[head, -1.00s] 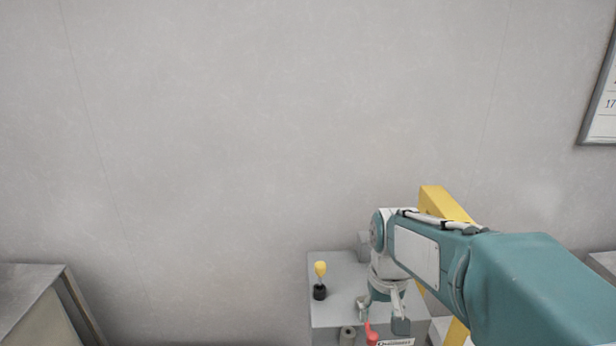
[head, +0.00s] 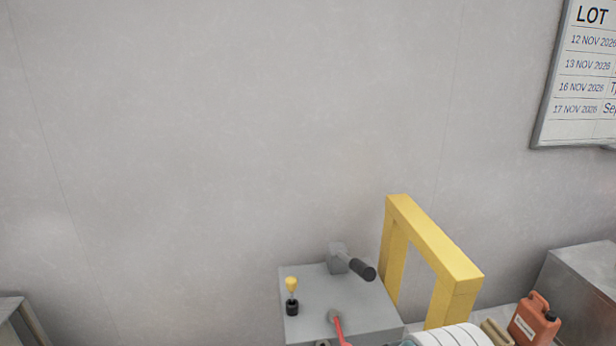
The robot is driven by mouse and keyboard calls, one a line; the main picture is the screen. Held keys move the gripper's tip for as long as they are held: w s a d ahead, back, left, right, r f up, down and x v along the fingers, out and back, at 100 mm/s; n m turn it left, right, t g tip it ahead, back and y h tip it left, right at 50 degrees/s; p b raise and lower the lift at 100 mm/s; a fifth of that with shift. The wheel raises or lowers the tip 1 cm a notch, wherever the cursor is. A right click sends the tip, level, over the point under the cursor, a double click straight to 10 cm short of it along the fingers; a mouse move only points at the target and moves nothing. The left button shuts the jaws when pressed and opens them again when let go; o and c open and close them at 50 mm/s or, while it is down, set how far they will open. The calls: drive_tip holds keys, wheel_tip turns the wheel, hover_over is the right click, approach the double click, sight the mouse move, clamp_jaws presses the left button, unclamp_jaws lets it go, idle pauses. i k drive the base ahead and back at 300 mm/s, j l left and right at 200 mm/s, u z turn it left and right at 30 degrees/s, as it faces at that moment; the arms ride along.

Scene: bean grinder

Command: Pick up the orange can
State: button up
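The orange can (head: 533,319) is a small jerry can with a handle, a cap and a pale label. It stands at the bottom right of the head view, left of a grey metal cabinet, and its lower part is cut off by the picture edge. My gripper is not in view. I cannot see what it holds or how far it is from the can.
A yellow frame (head: 432,242) rises left of the can. A grey machine top (head: 318,310) carries a yellow knob (head: 291,284), a black-gripped handle (head: 362,269) and a red lever (head: 338,327). The grey cabinet (head: 588,290) stands at right. A white rounded thing (head: 450,337) shows at the bottom.

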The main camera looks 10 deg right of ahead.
sight(533, 323)
drive_tip(key=z, duration=1.75)
drive_tip(key=u, duration=0.6)
drive_tip(key=i+l+u, duration=0.25)
drive_tip(key=l+u, duration=0.25)
drive_tip(key=l, duration=0.2)
drive_tip(key=i+l+u, duration=0.25)
drive_tip(key=l, duration=0.2)
drive_tip(key=l+u, duration=0.4)
drive_tip(key=l, duration=2)
drive_tip(key=i, duration=0.05)
